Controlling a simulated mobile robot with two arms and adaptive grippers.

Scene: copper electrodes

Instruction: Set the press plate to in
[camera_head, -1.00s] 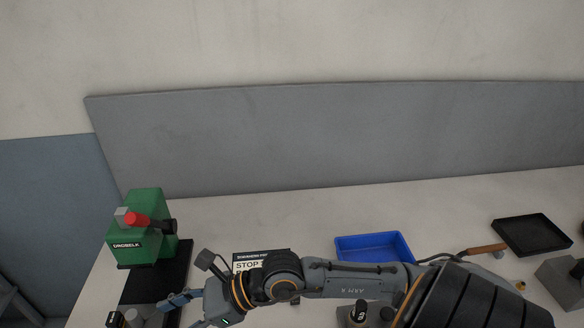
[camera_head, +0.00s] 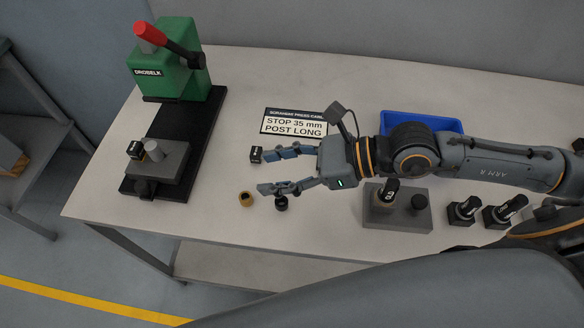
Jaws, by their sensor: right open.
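The green press (camera_head: 165,85) with its red-tipped lever (camera_head: 150,32) stands at the left of the table on a long black base (camera_head: 198,130). A grey press plate (camera_head: 168,174) lies at the near end of that base, out in front of the press body. A pale cylinder and a small black and yellow piece are on the plate. My right gripper (camera_head: 264,171) is open, its fingers pointing left toward the plate and apart from it. A small dark cube (camera_head: 256,154) shows at its upper fingertip; I cannot tell whether they touch. My left gripper is out of view.
A brass ring (camera_head: 246,199) and a dark ring (camera_head: 281,203) lie near the lower finger. A sign (camera_head: 293,122) reads STOP 35 mm POST LONG. A blue tray (camera_head: 440,122), a grey block (camera_head: 385,218) and black holders are to the right. The table's front edge is close.

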